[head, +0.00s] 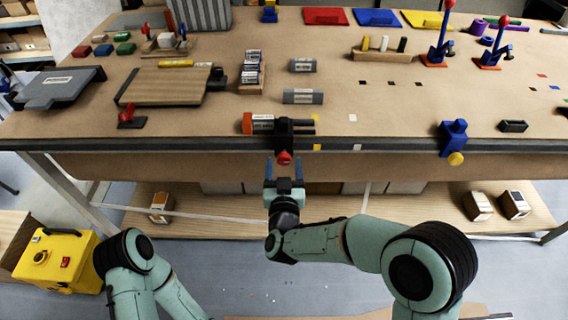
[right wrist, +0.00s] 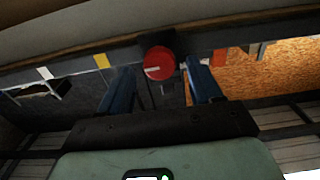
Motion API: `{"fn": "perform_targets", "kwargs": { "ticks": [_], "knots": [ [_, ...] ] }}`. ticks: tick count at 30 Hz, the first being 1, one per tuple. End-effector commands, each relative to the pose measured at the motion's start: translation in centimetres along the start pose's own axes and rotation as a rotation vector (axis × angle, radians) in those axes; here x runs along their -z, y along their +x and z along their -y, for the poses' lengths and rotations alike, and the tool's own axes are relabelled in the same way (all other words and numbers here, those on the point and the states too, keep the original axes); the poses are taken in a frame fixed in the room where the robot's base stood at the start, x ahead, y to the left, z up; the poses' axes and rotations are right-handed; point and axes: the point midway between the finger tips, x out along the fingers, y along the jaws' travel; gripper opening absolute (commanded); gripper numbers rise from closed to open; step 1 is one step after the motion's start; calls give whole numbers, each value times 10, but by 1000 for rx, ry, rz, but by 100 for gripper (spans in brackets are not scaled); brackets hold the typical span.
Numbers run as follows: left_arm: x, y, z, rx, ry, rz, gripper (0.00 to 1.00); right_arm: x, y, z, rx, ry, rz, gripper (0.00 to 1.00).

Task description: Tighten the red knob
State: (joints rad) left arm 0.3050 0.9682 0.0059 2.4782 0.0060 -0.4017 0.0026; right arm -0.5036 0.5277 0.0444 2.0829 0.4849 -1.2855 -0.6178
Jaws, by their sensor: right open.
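The red knob (head: 284,158) sits on the front of a black clamp (head: 292,134) at the table's front edge. In the right wrist view the red knob (right wrist: 159,64) is round with a pale line across its face. My right gripper (head: 284,166) is open just in front of the knob. In the right wrist view its two blue fingers stand on either side and below the knob, and nothing is between their tips that I can make out as held. My left arm shows at the lower left of the head view; its gripper is out of the picture.
An orange and black tool (head: 262,123) lies by the clamp. A blue clamp with a yellow knob (head: 455,158) is on the table edge at right. A lower shelf (head: 400,206) runs under the table. A yellow case (head: 60,258) stands at left.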

Motion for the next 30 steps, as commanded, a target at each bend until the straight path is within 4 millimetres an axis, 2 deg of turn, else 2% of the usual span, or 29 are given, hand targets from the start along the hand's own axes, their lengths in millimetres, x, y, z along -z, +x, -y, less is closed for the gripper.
{"fn": "perform_targets", "kwargs": {
  "ticks": [4,12,17,18,30],
  "knots": [
    [0,0,0,0,0,1,53,0,8,0,0,-1,0,64],
    [0,0,0,1,0,1,53,0,9,0,1,-1,0,64],
    [0,0,0,1,0,1,53,0,9,0,1,-1,0,12],
    [0,0,0,1,0,1,53,0,9,0,1,-1,0,9],
    [6,10,2,-2,1,-15,53,-2,9,0,1,80,0,9]
  ]
}}
